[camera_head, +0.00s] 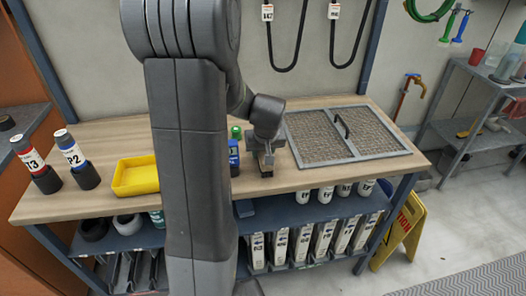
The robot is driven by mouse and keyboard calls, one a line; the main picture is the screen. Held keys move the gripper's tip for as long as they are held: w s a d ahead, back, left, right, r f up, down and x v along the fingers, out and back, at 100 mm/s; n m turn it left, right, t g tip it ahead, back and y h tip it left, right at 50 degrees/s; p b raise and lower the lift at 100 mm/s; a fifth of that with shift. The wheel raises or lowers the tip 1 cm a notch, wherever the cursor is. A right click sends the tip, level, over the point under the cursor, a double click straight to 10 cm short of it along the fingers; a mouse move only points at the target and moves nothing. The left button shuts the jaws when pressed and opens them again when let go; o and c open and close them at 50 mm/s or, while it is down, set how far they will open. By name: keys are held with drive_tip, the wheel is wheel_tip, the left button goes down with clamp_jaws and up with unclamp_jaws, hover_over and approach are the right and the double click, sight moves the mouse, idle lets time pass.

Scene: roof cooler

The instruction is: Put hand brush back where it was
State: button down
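My gripper (266,166) points down just above the wooden workbench (300,180), left of the framed filter panel. It is small and dark here, and I cannot tell whether its fingers are open or shut or hold anything. I cannot make out a hand brush for sure in this view. Part of the bench is hidden behind my arm.
A mesh filter panel (375,141) with a black handle lies on the bench's right. A blue bottle (234,158) stands beside my gripper. A yellow tray (135,177) and two labelled cylinders (32,162) (73,156) are left. A yellow caution sign (403,232) stands right.

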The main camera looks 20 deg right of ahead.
drive_tip(key=shift+f, duration=0.1)
drive_tip(key=c, duration=1.4)
unclamp_jaws()
drive_tip(key=shift+f, duration=0.15)
drive_tip(key=o, duration=0.5)
drive_tip(key=shift+r, duration=0.35)
drive_tip(key=v, duration=1.1)
drive_tip(key=shift+s+r, duration=0.15)
drive_tip(key=shift+r, duration=0.25)
